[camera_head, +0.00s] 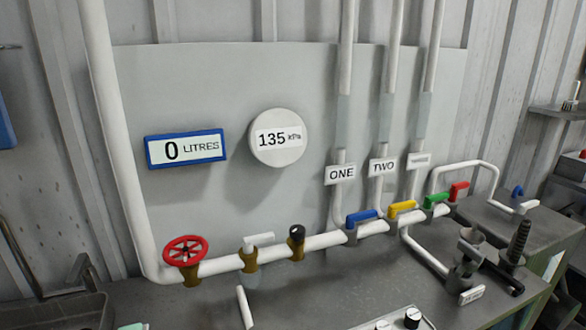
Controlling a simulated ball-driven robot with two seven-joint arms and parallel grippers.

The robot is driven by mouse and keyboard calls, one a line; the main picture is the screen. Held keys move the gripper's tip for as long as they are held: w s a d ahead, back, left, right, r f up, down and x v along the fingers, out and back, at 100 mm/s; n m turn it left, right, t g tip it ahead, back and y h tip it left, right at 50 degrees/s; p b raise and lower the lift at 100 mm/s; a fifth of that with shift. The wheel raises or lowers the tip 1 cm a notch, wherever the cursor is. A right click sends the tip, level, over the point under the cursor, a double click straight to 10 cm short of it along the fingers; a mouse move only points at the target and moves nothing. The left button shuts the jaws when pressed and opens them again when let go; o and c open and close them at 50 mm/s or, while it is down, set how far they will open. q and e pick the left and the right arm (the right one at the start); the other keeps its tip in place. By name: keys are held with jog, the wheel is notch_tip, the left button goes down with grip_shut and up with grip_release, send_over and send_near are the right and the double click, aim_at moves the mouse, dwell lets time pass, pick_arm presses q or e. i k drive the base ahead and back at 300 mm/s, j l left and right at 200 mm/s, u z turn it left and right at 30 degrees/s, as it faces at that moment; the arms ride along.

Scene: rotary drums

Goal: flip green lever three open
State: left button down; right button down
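The green lever (437,199) sits on the white pipe at the right of the row, between the yellow lever (402,207) and the red lever (459,191). It lies roughly along the pipe, like the blue lever (362,217) and the yellow one. A small white tag (419,160) hangs on the upright pipe above it; its text is too small to read. The tags ONE (340,174) and TWO (383,166) hang to its left. Neither of my grippers shows in the head view.
A red handwheel (185,250) and a white-handled valve (258,239) are on the pipe at left. The display (186,148) reads 0 LITRES; the round gauge (277,137) reads 135 kPa. A fitting with a black ribbed handle (519,242) stands at right. The bench (310,290) is mostly clear in front.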

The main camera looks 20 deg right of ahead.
aim_at(427, 200)
jog(key=z, duration=1.45)
jog(key=i+l, duration=0.4)
jog(key=l, duration=0.2)
jog(key=i+l, duration=0.4)
jog(key=l, duration=0.2)
jog(key=i+l+z, duration=0.1)
jog(key=i+l, duration=0.3)
jog(key=l, duration=0.25)
jog(key=i+l, duration=0.4)
jog(key=l, duration=0.15)
